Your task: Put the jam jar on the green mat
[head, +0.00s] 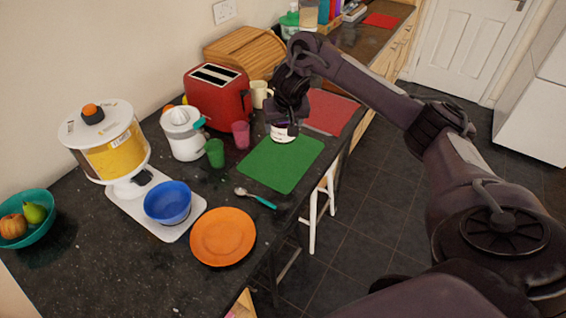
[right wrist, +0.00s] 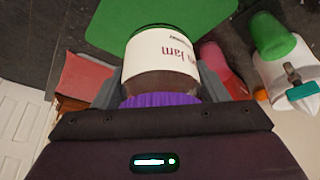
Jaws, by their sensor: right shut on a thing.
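The jam jar (right wrist: 165,62) has a white label reading "Jam" and a purple lid. In the right wrist view it sits between the fingers of my right gripper (right wrist: 163,90), which is shut on it. In the head view the jar (head: 282,136) shows below the right gripper (head: 286,124), at the far end of the green mat (head: 278,167). The mat (right wrist: 205,14) also shows beyond the jar's base in the right wrist view. I cannot tell whether the base touches the mat. My left gripper is not in view.
Left of the mat stand a green cup (head: 215,153), a pink cup (head: 241,135) and a white juicer (head: 184,134). A red toaster (head: 218,95) and a red mat (head: 330,113) lie beyond. A spoon (head: 256,198) and orange plate (head: 222,237) are nearer. The counter edge is right.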

